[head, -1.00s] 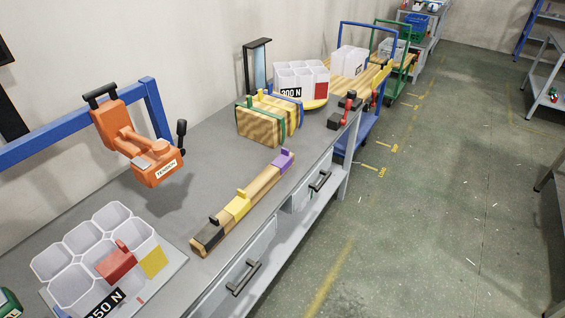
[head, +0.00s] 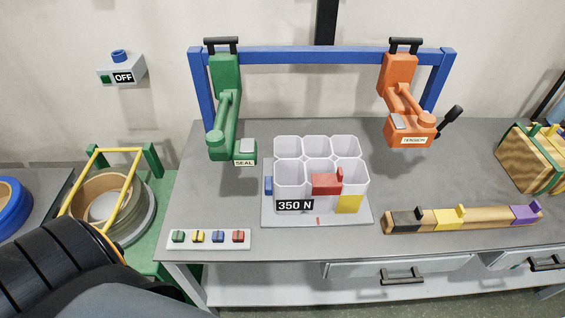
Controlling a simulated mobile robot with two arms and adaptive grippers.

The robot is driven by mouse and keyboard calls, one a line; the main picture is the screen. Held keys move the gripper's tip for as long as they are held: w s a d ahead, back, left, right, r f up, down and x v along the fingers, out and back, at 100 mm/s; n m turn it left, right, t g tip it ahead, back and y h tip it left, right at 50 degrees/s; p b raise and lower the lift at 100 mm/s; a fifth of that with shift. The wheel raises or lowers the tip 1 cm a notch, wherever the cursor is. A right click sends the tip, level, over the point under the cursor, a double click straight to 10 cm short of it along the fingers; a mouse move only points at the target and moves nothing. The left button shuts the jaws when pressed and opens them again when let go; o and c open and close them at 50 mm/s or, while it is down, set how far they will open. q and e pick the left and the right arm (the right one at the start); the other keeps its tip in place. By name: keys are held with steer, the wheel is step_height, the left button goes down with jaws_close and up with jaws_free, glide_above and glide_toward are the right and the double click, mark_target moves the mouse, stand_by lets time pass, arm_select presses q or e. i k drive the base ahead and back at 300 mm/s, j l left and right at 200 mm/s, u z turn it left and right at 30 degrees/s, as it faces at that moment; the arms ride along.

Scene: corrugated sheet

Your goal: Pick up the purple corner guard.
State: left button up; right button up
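The purple corner guard (head: 525,214) sits at the right end of a long wooden bar on the grey workbench, in the right part of the head view. A yellow guard (head: 449,218) and a black guard (head: 407,220) sit on the same bar (head: 483,217), at its middle and left end. Neither of my grippers shows in the head view, so their state and distance from the guard are hidden.
A white cell holder (head: 318,155) marked 350 N stands mid-bench. Green (head: 225,120) and orange (head: 402,110) tools hang from a blue frame (head: 300,56). A strip of small coloured blocks (head: 210,239) lies at front left. Bare bench surrounds the wooden bar.

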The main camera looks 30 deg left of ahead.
mark_target(524, 214)
steer(key=u, duration=0.7)
steer(key=z, duration=1.5)
steer(key=i+l, duration=0.1)
